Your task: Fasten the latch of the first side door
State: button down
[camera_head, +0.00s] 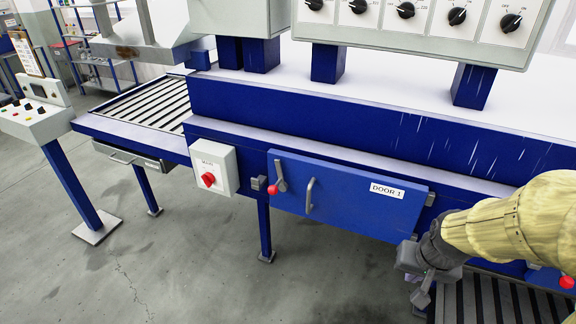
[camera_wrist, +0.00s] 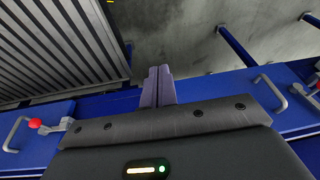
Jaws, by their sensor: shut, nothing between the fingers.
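The first side door (camera_head: 345,195) is a blue panel labelled DOOR 1 in the head view. It looks closed or nearly so; I cannot tell if it sits fully flush. Its latch (camera_head: 280,175) is a grey lever with a red knob at the door's left end, beside a small block on the frame. The lever stands roughly upright; whether it engages the block is unclear. A grey handle (camera_head: 310,195) is right of it. My gripper (camera_head: 422,298) is shut and empty, below the door's right end and apart from the latch. Its fingers (camera_wrist: 158,86) show in the wrist view.
Another blue door with a red-knobbed latch (camera_head: 566,282) is at the lower right, partly behind my arm. A white switch box (camera_head: 215,169) with a red knob is left of the latch. A slatted conveyor (camera_wrist: 60,45) runs below. Floor (camera_head: 200,270) in front is clear.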

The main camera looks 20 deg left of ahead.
jog(key=w+a+r+y+p, duration=0.25)
jog(key=w+a+r, duration=0.35)
jog(key=w+a, duration=0.55)
jog(key=t+y+p, duration=0.1)
jog(key=y+p, duration=0.1)
jog(key=p, duration=0.1)
send_near(288, 167)
jog(key=s+d+r, duration=0.3)
jog(key=d, duration=0.1)
jog(key=shift+s+d+f+t, duration=0.2)
jog(key=shift+d+t, duration=0.05)
jog(key=shift+t, duration=0.05)
jog(key=p+x, duration=0.2)
jog(key=x, duration=0.7)
jog(key=shift+f+p, duration=0.2)
jog(key=shift+p, duration=0.2)
jog(key=a, duration=0.1)
jog(key=a+p, duration=0.2)
jog(key=shift+w+a+f, duration=0.1)
jog(key=shift+w+f, duration=0.15)
jog(key=shift+f, duration=0.15)
jog(key=shift+a+f, duration=0.2)
jog(key=shift+a, duration=0.3)
jog(key=shift+w, duration=0.1)
jog(key=shift+w+h+p, duration=0.1)
jog(key=shift+h+p, duration=0.15)
jog(key=shift+p, duration=0.2)
